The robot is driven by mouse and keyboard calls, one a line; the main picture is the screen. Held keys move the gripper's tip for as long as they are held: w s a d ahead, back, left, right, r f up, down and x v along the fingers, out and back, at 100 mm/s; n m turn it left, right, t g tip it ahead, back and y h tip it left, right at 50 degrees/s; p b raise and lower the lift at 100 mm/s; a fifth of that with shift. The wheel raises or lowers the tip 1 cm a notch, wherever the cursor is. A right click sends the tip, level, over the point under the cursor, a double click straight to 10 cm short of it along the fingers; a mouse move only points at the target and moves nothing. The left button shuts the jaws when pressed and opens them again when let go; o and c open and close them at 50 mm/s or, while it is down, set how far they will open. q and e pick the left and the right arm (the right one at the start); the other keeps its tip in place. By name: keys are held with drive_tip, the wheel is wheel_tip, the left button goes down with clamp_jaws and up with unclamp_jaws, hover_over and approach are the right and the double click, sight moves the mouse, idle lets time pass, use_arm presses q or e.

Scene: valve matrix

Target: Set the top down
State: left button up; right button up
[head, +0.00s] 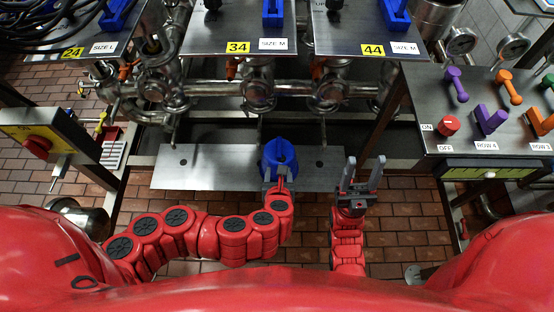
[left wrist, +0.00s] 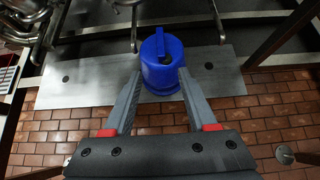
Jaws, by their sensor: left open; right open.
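The blue top (head: 279,155), a rounded blue piece with an upright part, sits on a flat metal plate (head: 200,170). In the left wrist view the blue top (left wrist: 161,62) stands upright on the plate (left wrist: 90,83), beyond and between the two fingers. My left gripper (head: 280,184) is at the front side of the top; in the left wrist view its fingers (left wrist: 158,88) are spread, with the tips near the top's lower sides. I cannot tell whether they touch it. My right gripper (head: 362,172) is open and empty, right of the plate, with its fingers pointing up in the picture.
Steel pipes and valves (head: 258,95) run behind the plate. Metal panels labelled 34 (head: 237,47) and 44 (head: 373,50) hang above. A side table (head: 440,100) at right holds purple, orange and green handles. A yellow box with a red knob (head: 38,146) stands left.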

use_arm(q)
approach(279, 148)
drive_tip(key=x, duration=0.4)
drive_tip(key=shift+s+f, duration=0.2)
drive_tip(key=shift+f, duration=0.2)
drive_tip(key=shift+w+r+p+x, duration=0.15)
drive_tip(key=shift+p+x, duration=0.05)
drive_tip(key=shift+x, duration=0.65)
drive_tip(key=shift+w+r+p+x, duration=0.1)
drive_tip(key=shift+r+p+x, duration=0.1)
drive_tip(key=shift+x, duration=1.6)
clamp_jaws()
